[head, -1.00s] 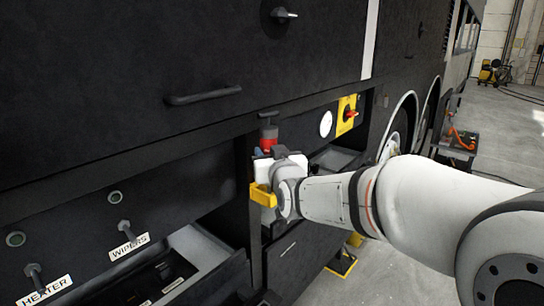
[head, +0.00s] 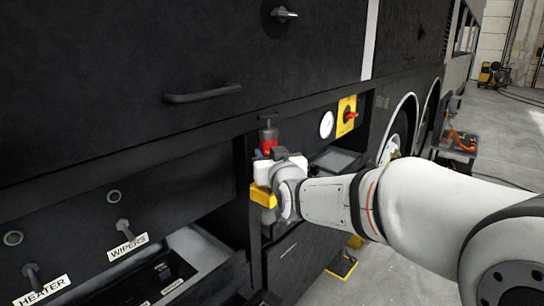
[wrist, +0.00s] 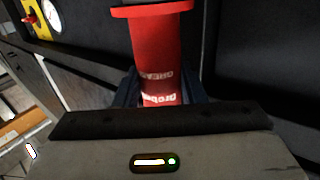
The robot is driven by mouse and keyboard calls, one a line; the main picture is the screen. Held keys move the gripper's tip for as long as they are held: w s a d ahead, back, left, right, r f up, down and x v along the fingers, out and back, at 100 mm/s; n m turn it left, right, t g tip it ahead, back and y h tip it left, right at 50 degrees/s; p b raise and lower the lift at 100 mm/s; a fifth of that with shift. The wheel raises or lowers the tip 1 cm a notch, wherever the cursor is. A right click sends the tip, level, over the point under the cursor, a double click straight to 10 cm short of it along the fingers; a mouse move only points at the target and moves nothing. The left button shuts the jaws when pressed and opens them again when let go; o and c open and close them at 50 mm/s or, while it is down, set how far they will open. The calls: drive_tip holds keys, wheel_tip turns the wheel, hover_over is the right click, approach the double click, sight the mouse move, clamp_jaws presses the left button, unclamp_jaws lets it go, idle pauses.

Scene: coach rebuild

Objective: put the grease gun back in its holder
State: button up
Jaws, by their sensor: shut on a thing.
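The grease gun (wrist: 160,50) is a red cylinder with a wide red flange and pale lettering in the wrist view. It stands roughly upright between the dark jaws of my gripper (wrist: 165,92), which is shut on it. In the head view the red body of the grease gun (head: 268,143) shows just above my gripper (head: 268,160), with a dark top part over it, close to the black coach side. The lower part of the gun is hidden by my gripper and wrist. I cannot make out the holder in either view.
An open drawer (head: 205,262) sticks out at lower left, near switches labelled WIPERS and HEATER. A yellow panel with a red switch (head: 347,115) and a white gauge (head: 326,124) lie right of the gun. A handle (head: 203,93) juts out above. A cart (head: 457,143) stands at right.

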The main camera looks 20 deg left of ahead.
drive_tip(key=shift+f+b, duration=0.85)
drive_tip(key=shift+b, duration=0.2)
drive_tip(key=o, duration=1.1)
drive_tip(key=shift+o, duration=0.2)
drive_tip(key=shift+f, duration=0.15)
drive_tip(key=b+v, duration=0.2)
drive_tip(key=v, duration=0.6)
drive_tip(key=s+d+f+m+g+h+p, duration=0.1)
drive_tip(key=d+f+g+h, duration=0.15)
drive_tip(key=d+f, duration=0.4)
drive_tip(key=s+d+f+m+g+h+p, duration=0.1)
drive_tip(key=s+d+f+m+g+h, duration=0.15)
drive_tip(key=d, duration=0.75)
drive_tip(key=s+d+f+m+g+h, duration=0.1)
drive_tip(key=s+d+f+g+h, duration=0.1)
drive_tip(key=s+d, duration=0.5)
drive_tip(key=s+d+f+m+g+h+p, duration=0.1)
drive_tip(key=s+d+f+g, duration=0.4)
drive_tip(key=s, duration=0.5)
drive_tip(key=d+f+m+h, duration=0.1)
drive_tip(key=d+f, duration=0.1)
drive_tip(key=d, duration=0.1)
drive_tip(key=shift+h, duration=0.3)
